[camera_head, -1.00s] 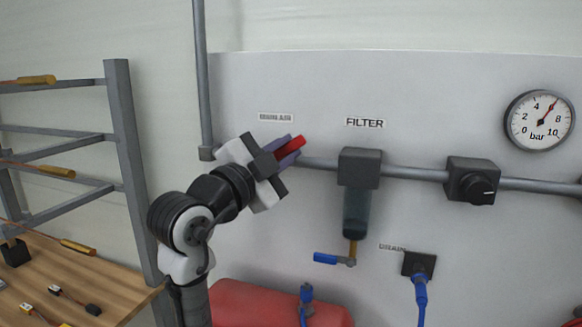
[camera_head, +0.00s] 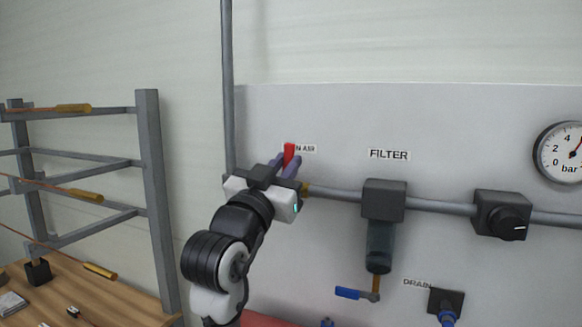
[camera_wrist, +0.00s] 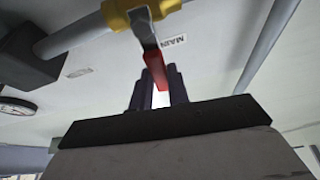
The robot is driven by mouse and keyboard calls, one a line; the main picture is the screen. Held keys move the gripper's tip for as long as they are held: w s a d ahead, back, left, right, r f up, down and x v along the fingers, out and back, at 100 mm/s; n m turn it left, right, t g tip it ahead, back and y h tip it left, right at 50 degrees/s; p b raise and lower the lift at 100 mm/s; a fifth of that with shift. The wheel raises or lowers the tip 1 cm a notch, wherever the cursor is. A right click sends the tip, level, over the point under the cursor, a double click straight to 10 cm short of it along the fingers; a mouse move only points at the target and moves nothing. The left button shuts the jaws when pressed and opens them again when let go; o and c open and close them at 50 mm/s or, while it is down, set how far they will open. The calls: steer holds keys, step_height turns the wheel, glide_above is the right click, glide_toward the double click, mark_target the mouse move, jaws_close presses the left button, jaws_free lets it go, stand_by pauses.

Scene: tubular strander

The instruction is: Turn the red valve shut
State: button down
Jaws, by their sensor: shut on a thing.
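The red valve handle (camera_head: 289,154) stands nearly upright in the head view, beside the partly covered MAIN AIR label. My gripper (camera_head: 286,164) is shut on the handle, one finger on each side. The wrist view shows the red grip (camera_wrist: 154,70) between the two dark fingers, with a bare metal lever running from it to the yellow valve body (camera_wrist: 122,12). In the head view my gripper hides most of the valve body, and only a bit of yellow shows beside it on the pipe.
A grey pipe (camera_head: 335,194) runs right from the valve to the filter (camera_head: 384,200) and a black regulator knob (camera_head: 508,222). A vertical pipe (camera_head: 228,90) rises just left of my gripper. A grey rack (camera_head: 155,190) stands at left. A blue drain lever (camera_head: 348,293) sits below the filter.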

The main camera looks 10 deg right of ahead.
steer(key=shift+w+a+n+y, duration=0.15)
steer(key=shift+a+n+y, duration=0.15)
steer(key=shift+n, duration=0.8)
steer(key=c, duration=1.3)
jaws_free()
steer(key=shift+c, duration=0.2)
steer(key=b+v, duration=0.4)
steer(key=v, duration=0.9)
steer(key=shift+s+f, duration=0.25)
steer(key=shift+f, duration=0.1)
steer(key=shift+a, duration=0.1)
